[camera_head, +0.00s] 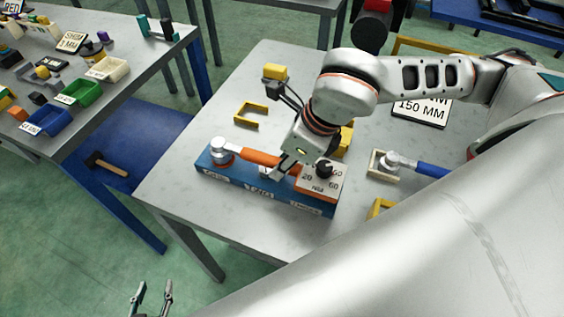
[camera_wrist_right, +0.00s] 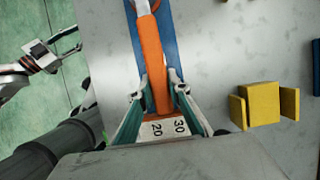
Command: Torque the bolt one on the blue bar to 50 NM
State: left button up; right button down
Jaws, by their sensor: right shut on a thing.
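The blue bar (camera_head: 240,190) lies on the grey table in the head view, with several white labels along its front. An orange-handled tool (camera_head: 258,158) with a silver round head (camera_head: 220,152) lies along it, the head over the bar's left end. No bolt is visible. My right gripper (camera_head: 285,168) is shut on the orange handle, which runs between its fingers in the wrist view (camera_wrist_right: 153,65). A dial box (camera_head: 320,182) with a dark knob and numbers including 20 and 60 sits at the bar's right end. My left gripper (camera_head: 152,291) is open and empty, low beside the table.
A blue-handled tool (camera_head: 432,169) lies right of the bar, its silver head at a small tray. Yellow brackets (camera_head: 248,115) and a yellow block (camera_wrist_right: 262,103) stand nearby. A 150 MM sign (camera_head: 418,110) is behind. Another table (camera_head: 150,60) with bins stands left.

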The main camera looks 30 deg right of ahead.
jog(key=shift+w+d+n+b, duration=0.25)
jog(key=shift+w+n+b, duration=0.05)
jog(key=shift+b, duration=0.05)
jog(key=shift+r, duration=0.2)
jog(key=shift+r+p, duration=0.55)
jog(key=shift+r, duration=0.45)
jog(key=shift+r+p, duration=0.85)
jog(key=shift+r, duration=1.05)
